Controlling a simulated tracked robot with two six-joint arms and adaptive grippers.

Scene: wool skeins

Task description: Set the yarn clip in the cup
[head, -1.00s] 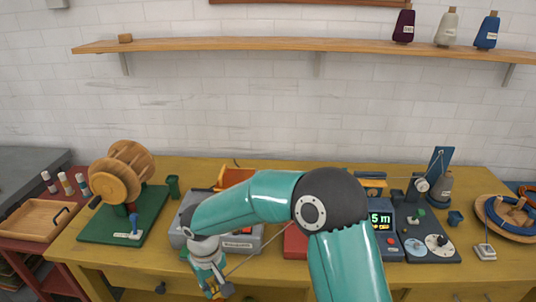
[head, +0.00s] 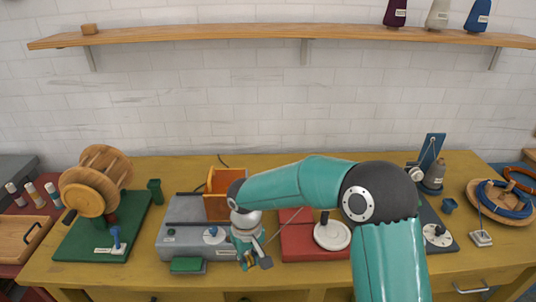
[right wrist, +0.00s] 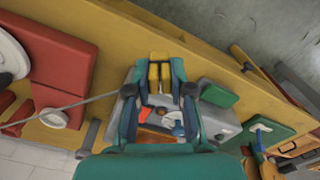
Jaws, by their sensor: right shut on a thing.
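My right gripper (head: 246,262) is shut on a small yellow piece, which looks like the yarn clip. In the right wrist view the yellow clip (right wrist: 160,78) sits between the fingertips (right wrist: 160,92). A thin strand runs from near the gripper toward the red machine. The gripper is near the table's front edge, in front of the grey machine's right end. I cannot tell which is the task's cup. My left gripper is not in view.
The grey machine (head: 180,225) with an orange hopper (head: 217,206) and the red machine (head: 300,238) stand near the gripper. A green board (head: 85,243) carries a wooden wheel (head: 105,170). My right arm hides part of the table's right half.

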